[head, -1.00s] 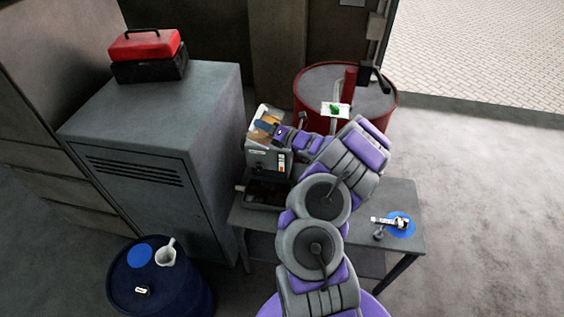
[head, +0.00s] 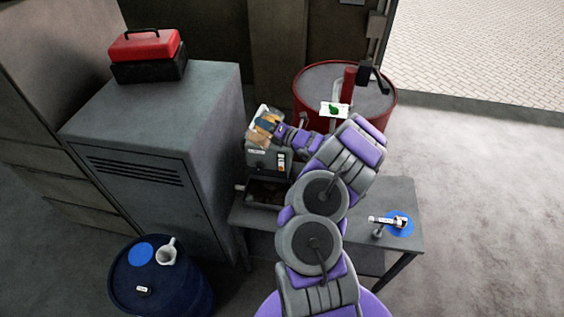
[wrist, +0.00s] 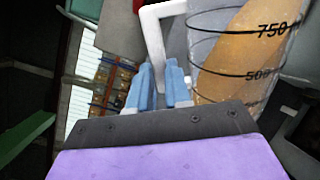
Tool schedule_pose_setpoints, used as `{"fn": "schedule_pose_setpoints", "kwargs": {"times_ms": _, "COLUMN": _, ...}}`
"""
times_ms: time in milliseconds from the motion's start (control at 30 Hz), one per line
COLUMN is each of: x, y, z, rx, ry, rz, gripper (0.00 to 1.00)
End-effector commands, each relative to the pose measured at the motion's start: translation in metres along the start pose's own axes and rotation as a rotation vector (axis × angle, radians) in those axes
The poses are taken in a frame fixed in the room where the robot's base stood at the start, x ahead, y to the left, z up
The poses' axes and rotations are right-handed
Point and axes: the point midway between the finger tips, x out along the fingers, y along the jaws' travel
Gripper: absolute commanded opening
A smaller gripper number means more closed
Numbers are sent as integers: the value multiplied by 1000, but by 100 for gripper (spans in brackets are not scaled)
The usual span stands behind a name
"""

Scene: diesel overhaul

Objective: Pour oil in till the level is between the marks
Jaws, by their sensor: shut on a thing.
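My gripper (wrist: 158,88) is shut on the white handle (wrist: 152,35) of a clear measuring jug (wrist: 290,55). The jug is tilted and holds amber oil (wrist: 232,60); its 750 and 500 marks show. In the head view my gripper (head: 274,130) holds the jug (head: 262,115) over the top of a grey machine (head: 262,163). The machine stands on the bench, with a small red-and-white level strip (head: 282,162) on its front. I cannot read an oil level there. The jug's spout and any stream are hidden or too small to tell.
A dark tray (head: 262,196) sits in front of the machine on the grey bench (head: 400,250). A tool (head: 388,220) lies by a blue disc at right. A red drum (head: 310,95) stands behind. A blue drum (head: 185,290) with a white jug (head: 167,252) is front left, beside a grey cabinet (head: 200,90).

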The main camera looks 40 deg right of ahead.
Motion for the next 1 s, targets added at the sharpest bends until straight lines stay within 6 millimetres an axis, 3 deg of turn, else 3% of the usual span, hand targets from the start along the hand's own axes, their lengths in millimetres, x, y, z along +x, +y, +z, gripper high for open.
{"fn": "schedule_pose_setpoints", "kwargs": {"times_ms": 1000, "x": 3, "y": -4, "z": -6, "rx": 45, "ry": 0, "rz": 1, "gripper": 0}}
